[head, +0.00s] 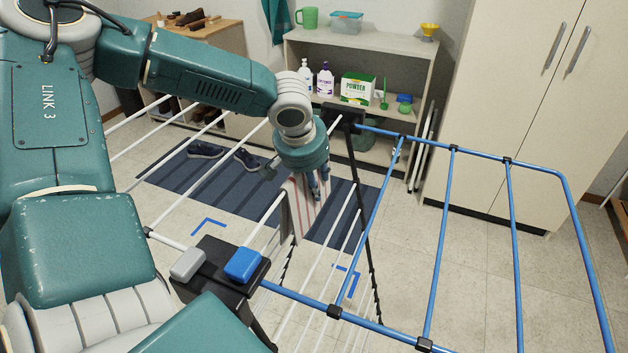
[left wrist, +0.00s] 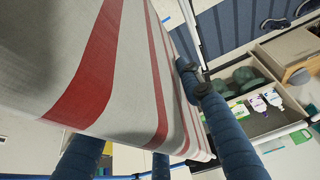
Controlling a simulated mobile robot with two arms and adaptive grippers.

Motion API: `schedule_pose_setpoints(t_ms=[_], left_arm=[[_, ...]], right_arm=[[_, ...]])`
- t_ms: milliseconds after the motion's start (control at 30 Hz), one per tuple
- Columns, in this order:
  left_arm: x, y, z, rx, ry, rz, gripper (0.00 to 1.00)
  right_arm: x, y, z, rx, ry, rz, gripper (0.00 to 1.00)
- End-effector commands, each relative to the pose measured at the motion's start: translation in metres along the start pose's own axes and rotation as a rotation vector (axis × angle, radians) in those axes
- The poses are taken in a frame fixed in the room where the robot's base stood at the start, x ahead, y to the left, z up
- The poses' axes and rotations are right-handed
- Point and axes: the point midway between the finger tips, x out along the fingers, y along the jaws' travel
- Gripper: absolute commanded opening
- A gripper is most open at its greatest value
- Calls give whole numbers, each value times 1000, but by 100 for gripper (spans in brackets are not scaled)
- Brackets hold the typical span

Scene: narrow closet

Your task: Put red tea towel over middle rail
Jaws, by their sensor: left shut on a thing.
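The red tea towel (head: 303,208) is pale with red stripes and hangs down over the middle part of the drying rack. It fills much of the left wrist view (left wrist: 85,70), close to the camera. My left gripper (head: 318,187) points down and is shut on the towel's upper part. A white rail (head: 265,217) of the rack runs up to the towel and is hidden behind it. I cannot tell whether the towel lies over this rail or only hangs beside it. My right gripper is not in view.
The rack's blue wing (head: 430,240) spreads to the right, with black joints. More white rails (head: 180,150) lie left under my arm. A shelf unit (head: 432,75) with bottles and a powder box stands behind. A tall cabinet (head: 508,100) is at right. Shoes (head: 245,159) rest on a striped mat.

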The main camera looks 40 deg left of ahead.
Motion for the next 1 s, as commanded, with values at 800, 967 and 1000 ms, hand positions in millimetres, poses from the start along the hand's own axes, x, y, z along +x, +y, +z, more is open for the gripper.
schedule_pose_setpoints(t_ms=[800, 967, 1000], left_arm=[[-15, 1, -2, -2, 4, 2, 59], [-48, 1, -3, -2, 8, 4, 59], [-57, 1, -2, -2, 7, 5, 59]], right_arm=[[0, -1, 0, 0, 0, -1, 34], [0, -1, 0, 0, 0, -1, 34], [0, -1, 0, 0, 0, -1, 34]])
